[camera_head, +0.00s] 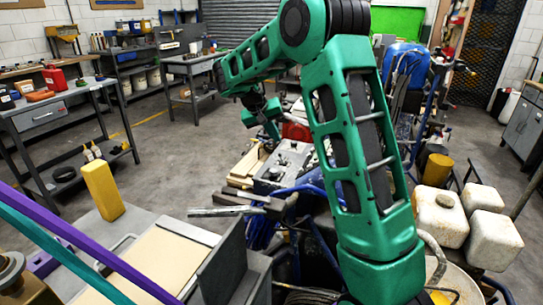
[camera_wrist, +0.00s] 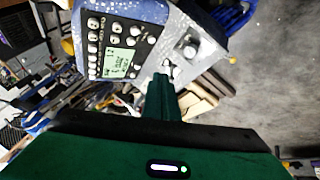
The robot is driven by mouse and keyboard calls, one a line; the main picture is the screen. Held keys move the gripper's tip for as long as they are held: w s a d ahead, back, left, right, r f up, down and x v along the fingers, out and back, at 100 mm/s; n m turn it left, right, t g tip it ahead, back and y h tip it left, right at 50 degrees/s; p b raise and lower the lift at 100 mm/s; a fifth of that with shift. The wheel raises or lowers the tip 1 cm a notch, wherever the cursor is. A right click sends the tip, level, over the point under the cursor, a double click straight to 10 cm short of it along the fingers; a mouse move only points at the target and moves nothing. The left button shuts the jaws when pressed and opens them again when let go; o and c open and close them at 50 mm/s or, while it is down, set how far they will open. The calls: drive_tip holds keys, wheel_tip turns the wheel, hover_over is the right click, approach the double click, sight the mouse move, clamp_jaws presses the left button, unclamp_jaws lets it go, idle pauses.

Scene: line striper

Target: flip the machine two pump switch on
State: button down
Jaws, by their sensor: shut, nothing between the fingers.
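A grey speckled control box (camera_wrist: 205,58) fills the top of the wrist view. Its dark panel (camera_wrist: 117,47) carries a lit display and several knobs. To the right of that panel are a small metal toggle switch (camera_wrist: 168,68) and a round metal knob (camera_wrist: 188,50). I cannot read which machine or pump the toggle belongs to. My gripper (camera_wrist: 162,80) is shut and empty, its tip close below the toggle; whether it touches cannot be told. In the head view, my gripper (camera_head: 271,128) hangs above the control box (camera_head: 283,166).
White plastic jugs (camera_head: 440,217) stand at the right. A yellow block (camera_head: 102,190) stands on the grey surface at the lower left. A workbench (camera_head: 58,98) is at the left. Cables and blue tubing crowd around the control box; open floor lies left of it.

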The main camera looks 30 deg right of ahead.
drive_tip(key=w+a+f, duration=0.2)
drive_tip(key=w+f, duration=0.1)
drive_tip(key=w, duration=0.2)
drive_tip(key=w+a+f+h, duration=0.1)
drive_tip(key=w+a+f, duration=0.1)
drive_tip(key=w+f, duration=0.2)
drive_tip(key=shift+w+a+f+t, duration=0.2)
drive_tip(key=shift+w+a+t, duration=0.1)
drive_tip(key=shift+w, duration=0.45)
drive_tip(key=shift+d+f, duration=0.1)
drive_tip(key=shift+d, duration=0.05)
drive_tip(key=x, duration=0.9)
drive_tip(key=shift+d+f, duration=0.1)
drive_tip(key=d, duration=0.3)
drive_tip(key=shift+s, duration=0.35)
drive_tip(key=shift+s+d, duration=0.15)
drive_tip(key=shift+d, duration=0.4)
